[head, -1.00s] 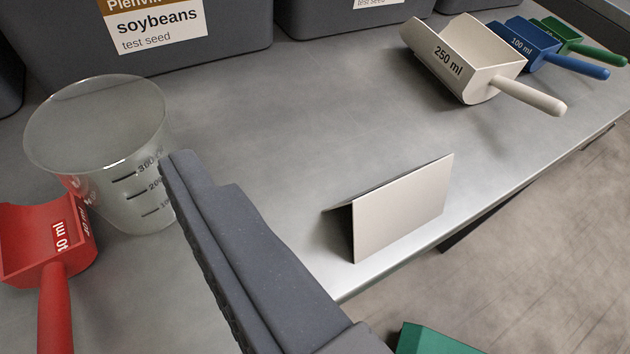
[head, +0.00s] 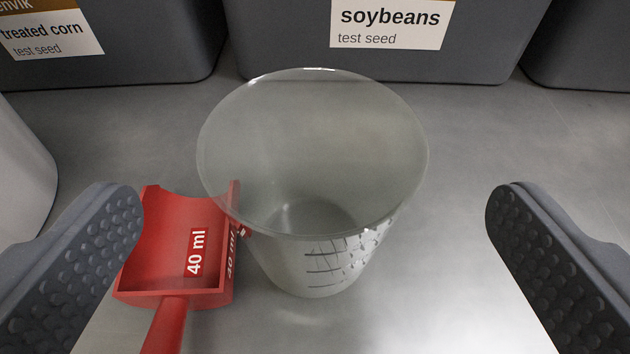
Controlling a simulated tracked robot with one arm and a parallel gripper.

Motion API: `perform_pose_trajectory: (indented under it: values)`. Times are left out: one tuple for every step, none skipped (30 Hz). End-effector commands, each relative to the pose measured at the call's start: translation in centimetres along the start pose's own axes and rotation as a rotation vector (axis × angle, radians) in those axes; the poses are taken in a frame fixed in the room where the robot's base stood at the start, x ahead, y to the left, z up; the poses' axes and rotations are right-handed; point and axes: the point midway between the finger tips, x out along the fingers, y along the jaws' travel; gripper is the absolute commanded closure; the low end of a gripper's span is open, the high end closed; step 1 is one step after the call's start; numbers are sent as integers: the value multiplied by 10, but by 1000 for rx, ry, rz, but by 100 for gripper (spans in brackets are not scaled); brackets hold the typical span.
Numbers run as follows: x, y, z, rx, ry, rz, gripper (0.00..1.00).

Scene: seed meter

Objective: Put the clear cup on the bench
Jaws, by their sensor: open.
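The clear cup (head: 325,262), with dark measuring marks on its side, stands upright on the grey metal bench (head: 465,150) in the middle of the head view. It looks empty. My gripper (head: 315,235) is open, with one studded finger at the left and one at the right of the view. The cup is between the fingers in the picture, with a wide gap to the right finger. I see no finger touching it.
A red 40 ml scoop (head: 165,245) lies close beside the cup on its left, between it and my left finger. Dark bins labelled treated corn (head: 110,65) and soybeans (head: 290,55) stand behind. A pale rounded object (head: 20,165) is at the left edge.

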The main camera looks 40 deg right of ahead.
Motion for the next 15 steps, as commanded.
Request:
perform_pose_trajectory:
  values:
    - [6,1,1,0,0,2,2]
    - [10,1,2,1,0,2,2]
    - [15,1,2,2,0,3,2]
    - [20,1,2,3,1,3,2]
    - [24,1,3,3,2,3,2]
    - [30,1,3,3,3,3,2]
    - [34,1,3,2,3,3,2]
    - [38,1,3,1,3,3,2]
    - [41,1,4,1,2,4,2]
    - [43,1,4,0,2,3,2]
    - [44,1,4,0,1,3,2]
    - [45,1,4,0,1,2,2]
    - [45,0,4,0,1,1,2]
    - [44,0,4,0,1,1,2]
    - [44,0,4,0,1,1,2]
